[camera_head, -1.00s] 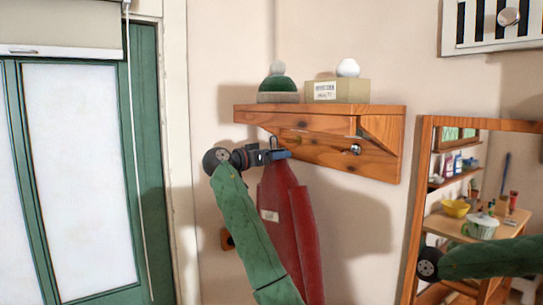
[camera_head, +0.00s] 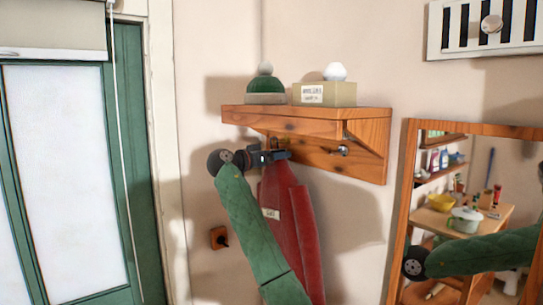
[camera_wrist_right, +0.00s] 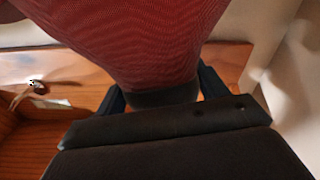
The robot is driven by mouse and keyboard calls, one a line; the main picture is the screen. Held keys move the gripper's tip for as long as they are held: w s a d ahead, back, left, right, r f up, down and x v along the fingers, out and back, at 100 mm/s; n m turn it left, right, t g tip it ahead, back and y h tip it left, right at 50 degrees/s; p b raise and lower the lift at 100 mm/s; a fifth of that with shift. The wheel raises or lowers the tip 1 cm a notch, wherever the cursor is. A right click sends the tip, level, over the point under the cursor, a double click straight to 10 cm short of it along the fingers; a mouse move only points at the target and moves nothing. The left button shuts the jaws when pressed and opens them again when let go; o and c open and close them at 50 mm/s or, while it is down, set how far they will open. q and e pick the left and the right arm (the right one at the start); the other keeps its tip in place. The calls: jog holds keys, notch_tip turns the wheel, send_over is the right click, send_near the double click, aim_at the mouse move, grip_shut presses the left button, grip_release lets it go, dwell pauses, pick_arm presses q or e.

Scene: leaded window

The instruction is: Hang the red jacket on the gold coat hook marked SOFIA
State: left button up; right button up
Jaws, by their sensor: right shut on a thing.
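The red jacket (camera_head: 277,235) hangs from my right gripper (camera_head: 280,156), which is shut on its dark top part, in front of the wooden coat rack (camera_head: 365,160). A small white tag with text too small to read is on the jacket. In the right wrist view the red cloth (camera_wrist_right: 135,40) fills the upper middle, and its dark band lies between the fingers (camera_wrist_right: 160,98). A small gold-toned patch on the rack just above my gripper may be a hook, but it is mostly hidden. I cannot read SOFIA anywhere. My left gripper is not in view.
A silver hook (camera_head: 343,150) on the rack is empty, to the right of the jacket. A green bobble hat (camera_head: 265,88) and a labelled box (camera_head: 325,94) stand on the shelf above. A wood-framed mirror (camera_head: 398,215) is at right, a green door (camera_head: 128,150) at left.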

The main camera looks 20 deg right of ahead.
jog(key=shift+w+d+r, duration=0.1)
jog(key=shift+d, duration=0.3)
jog(key=shift+d+f, duration=0.15)
jog(key=shift+f, duration=0.2)
jog(key=shift+w+d+f+b, duration=0.25)
jog(key=shift+d+b, duration=0.1)
jog(key=shift+b, duration=0.35)
jog(key=shift+d+b, duration=0.1)
jog(key=shift+b, duration=0.35)
jog(key=shift+f, duration=0.15)
